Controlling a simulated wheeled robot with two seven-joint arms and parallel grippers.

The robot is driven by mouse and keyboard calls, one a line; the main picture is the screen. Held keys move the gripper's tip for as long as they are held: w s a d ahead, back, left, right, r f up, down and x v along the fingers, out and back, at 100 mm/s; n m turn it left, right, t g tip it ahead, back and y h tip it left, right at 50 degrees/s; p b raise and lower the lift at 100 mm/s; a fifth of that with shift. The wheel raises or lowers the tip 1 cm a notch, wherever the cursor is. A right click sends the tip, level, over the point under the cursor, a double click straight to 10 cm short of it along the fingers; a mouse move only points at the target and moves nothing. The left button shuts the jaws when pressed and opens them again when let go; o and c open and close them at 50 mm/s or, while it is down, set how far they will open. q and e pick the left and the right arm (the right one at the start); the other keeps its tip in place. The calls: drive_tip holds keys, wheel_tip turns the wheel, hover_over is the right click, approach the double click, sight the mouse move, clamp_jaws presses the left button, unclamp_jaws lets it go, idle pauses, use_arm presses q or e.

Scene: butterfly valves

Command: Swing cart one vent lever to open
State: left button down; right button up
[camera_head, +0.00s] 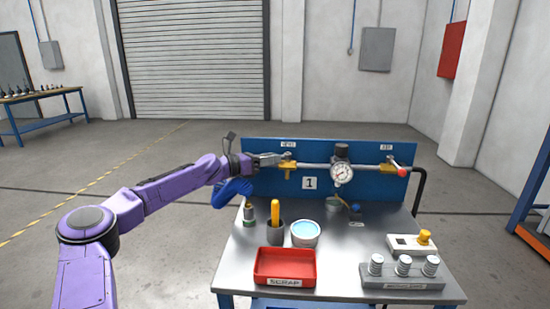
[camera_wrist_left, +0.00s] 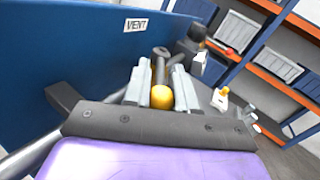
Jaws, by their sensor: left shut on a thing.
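Cart one has a blue back panel (camera_head: 235,167) with a "1" plate (camera_head: 309,183). The vent valve (camera_head: 288,169) is a brass-yellow body on the pipe at the panel's left side, under a small label. A yellow rounded part (camera_wrist_left: 161,97) shows between the fingers. In the head view the gripper hides most of the lever. My right gripper is not in view.
A second valve with a red-tipped lever (camera_head: 401,173) is at the panel's right, and a gauge (camera_head: 341,174) stands between. On the cart top are a red scrap tray (camera_head: 285,267), a bowl (camera_head: 305,233), a yellow-handled tool (camera_head: 275,213) and a cylinder rack (camera_head: 402,279).

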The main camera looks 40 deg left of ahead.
use_arm(q)
drive_tip(key=c, duration=1.2)
unclamp_jaws()
drive_tip(key=shift+p+v, duration=2.4)
drive_tip(key=shift+v, duration=2.85)
